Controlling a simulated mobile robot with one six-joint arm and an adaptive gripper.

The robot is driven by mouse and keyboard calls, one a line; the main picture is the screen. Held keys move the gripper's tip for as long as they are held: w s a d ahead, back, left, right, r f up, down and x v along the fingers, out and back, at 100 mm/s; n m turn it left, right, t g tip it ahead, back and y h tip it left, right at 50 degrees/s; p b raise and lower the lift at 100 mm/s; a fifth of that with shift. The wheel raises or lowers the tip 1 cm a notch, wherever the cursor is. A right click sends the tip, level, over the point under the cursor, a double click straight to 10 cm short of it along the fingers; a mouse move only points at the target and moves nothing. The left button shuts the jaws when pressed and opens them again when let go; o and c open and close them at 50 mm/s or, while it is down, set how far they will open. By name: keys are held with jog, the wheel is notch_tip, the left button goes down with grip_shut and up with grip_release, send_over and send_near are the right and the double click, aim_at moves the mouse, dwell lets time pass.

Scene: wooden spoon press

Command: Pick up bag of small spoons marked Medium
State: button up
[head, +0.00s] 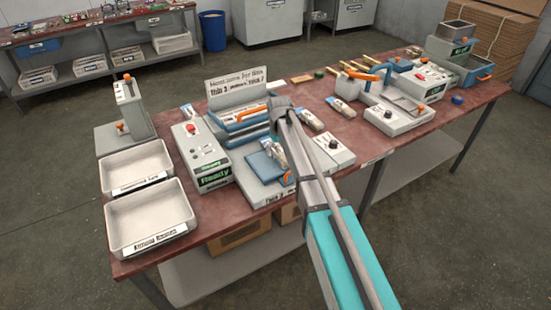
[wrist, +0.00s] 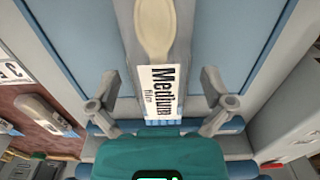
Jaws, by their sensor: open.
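In the wrist view, my gripper (wrist: 160,82) is open, with one finger on each side of a pale spoon shape (wrist: 155,28) and a white label (wrist: 162,92) reading "Medium film". The fingers look apart from the label and spoon. The spoon and label lie in line on a grey strip between blue panels. I cannot tell whether a clear bag encloses them. In the head view, my arm covers the gripper's place over the press station. A small pale packet (head: 275,152) shows beside my arm there.
Another packet (wrist: 42,115) lies to the left in the wrist view. In the head view, more packets (head: 311,120) lie along the red table (head: 330,165). A Ready control box (head: 200,157), two grey trays (head: 150,215) and a press (head: 123,120) stand left. More machines (head: 420,85) stand right.

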jog(key=shift+f, duration=0.5)
jog(key=shift+c, duration=0.3)
jog(key=c, duration=0.9)
jog(key=shift+o, duration=0.2)
jog(key=shift+r, duration=0.2)
notch_tip(320, 180, up, 2)
jog(key=shift+p, duration=0.9)
jog(key=s+r+p, duration=0.1)
jog(key=r+p, duration=0.1)
jog(key=s+d+r+p, duration=0.1)
jog(key=s+r+p, duration=0.1)
jog(key=r+p, duration=0.1)
jog(key=s+r+p, duration=0.2)
jog(key=shift+d+r, duration=0.2)
jog(key=s+d+r+p, duration=0.2)
jog(key=s+r+p, duration=0.1)
jog(key=s, duration=0.5)
jog(key=shift+s+d+r+p, duration=0.15)
jog(key=shift+s+p, duration=0.1)
jog(key=shift+p, duration=0.1)
